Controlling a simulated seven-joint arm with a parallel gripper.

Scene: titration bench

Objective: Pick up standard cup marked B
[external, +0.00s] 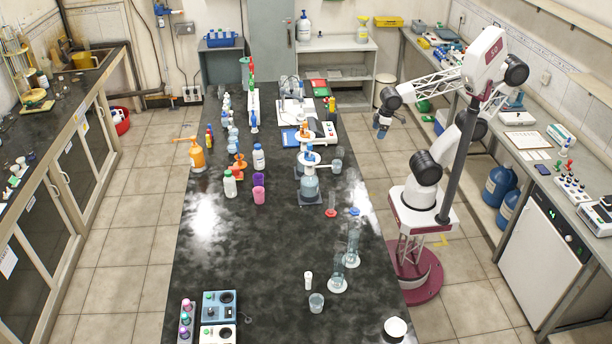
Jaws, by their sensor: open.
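No marking B is legible on any cup at this size, so I cannot tell which one is the standard cup marked B. Cup-like vessels on the black bench (230,275) are a clear cup (316,303) and a white cup (395,328) at the front right, a small white vessel (308,280) behind the clear one, and a purple cup (258,180) with a pink cup (258,195) near the middle. My gripper (381,131) is open, pointing down beyond the bench's right edge, far behind the front cups. It is small in view and touches no cup.
Tall glass cylinders (353,245) stand near the bench's right edge. A stand with a blue-liquid flask (309,185) is at mid bench. Bottles, including an orange one (197,157), stand further left. Control boxes (219,305) sit at the front left.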

